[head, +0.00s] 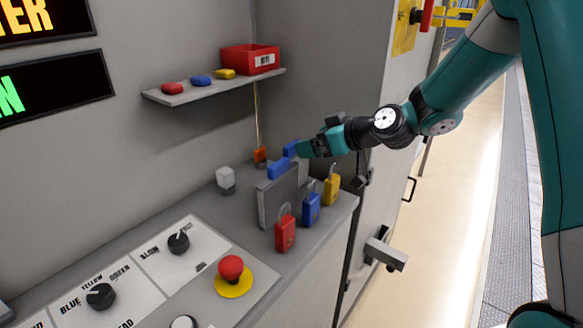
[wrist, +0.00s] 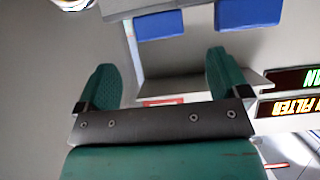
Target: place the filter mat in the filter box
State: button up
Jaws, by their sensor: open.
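I cannot pick out a filter mat or a filter box for certain. A thin grey upright box or plate (head: 283,196) stands on the console, with two blue blocks, one (head: 279,168) at its top edge and one (head: 290,149) just behind. Two blue blocks, left (wrist: 158,25) and right (wrist: 248,12), also show in the wrist view, beyond my fingertips. My gripper (head: 306,149) is close by the blue blocks in the head view. In the wrist view my gripper (wrist: 160,72) has its teal fingers wide apart with nothing seen held between them.
Red (head: 285,234), blue (head: 311,209) and yellow (head: 331,187) padlocks stand in front of the grey box. A wall shelf (head: 214,87) holds a red bin (head: 250,59) and small coloured pieces. A red emergency button (head: 231,268) and knobs sit on the console's near part.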

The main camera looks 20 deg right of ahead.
jog(key=p+x, duration=0.2)
jog(key=x, duration=0.4)
jog(key=shift+f, duration=0.1)
jog(key=c, duration=1.3)
jog(key=shift+c, duration=0.2)
